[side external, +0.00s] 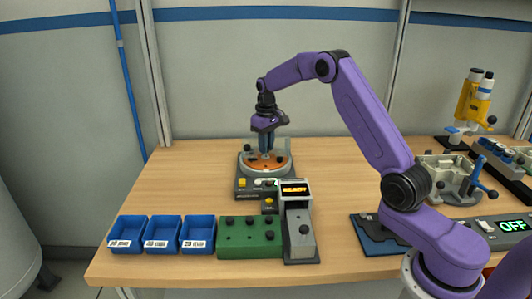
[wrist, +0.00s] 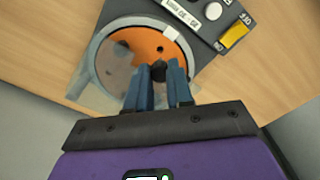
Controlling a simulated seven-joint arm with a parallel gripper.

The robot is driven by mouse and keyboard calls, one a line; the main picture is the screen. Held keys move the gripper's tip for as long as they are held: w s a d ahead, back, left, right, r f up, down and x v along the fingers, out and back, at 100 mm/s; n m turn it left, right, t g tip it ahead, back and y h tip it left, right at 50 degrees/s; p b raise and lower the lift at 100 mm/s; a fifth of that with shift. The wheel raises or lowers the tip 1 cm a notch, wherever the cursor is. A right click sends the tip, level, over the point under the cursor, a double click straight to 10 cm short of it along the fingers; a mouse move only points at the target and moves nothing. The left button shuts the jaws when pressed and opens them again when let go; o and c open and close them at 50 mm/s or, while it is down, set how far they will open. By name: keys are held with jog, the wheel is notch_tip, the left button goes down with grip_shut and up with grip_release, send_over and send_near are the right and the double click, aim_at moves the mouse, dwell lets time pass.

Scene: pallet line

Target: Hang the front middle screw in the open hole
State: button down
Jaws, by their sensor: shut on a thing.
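My gripper (side external: 267,146) points down over the orange disc (side external: 277,167) of the round grey fixture at the back of the table. In the wrist view its blue fingers (wrist: 160,88) are shut on a dark screw (wrist: 158,71), held between the tips over the disc's near part. The orange disc (wrist: 175,62) shows a small dark hole (wrist: 160,48) just beyond the screw. Whether the screw touches the disc cannot be told. The green block (side external: 235,249) at the table's front holds several dark-headed screws.
Three blue bins (side external: 163,235) stand left of the green block. A grey device with a lit display (side external: 295,189) stands right of it. The fixture's control box (side external: 243,194) carries yellow buttons. A panel reading OFF (side external: 512,226) lies at the right. The table's left back is clear.

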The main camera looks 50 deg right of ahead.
jog(key=shift+w+f, duration=0.1)
jog(key=shift+f, duration=1.5)
jog(key=shift+f, duration=0.65)
jog(key=c, duration=1.3)
grip_release()
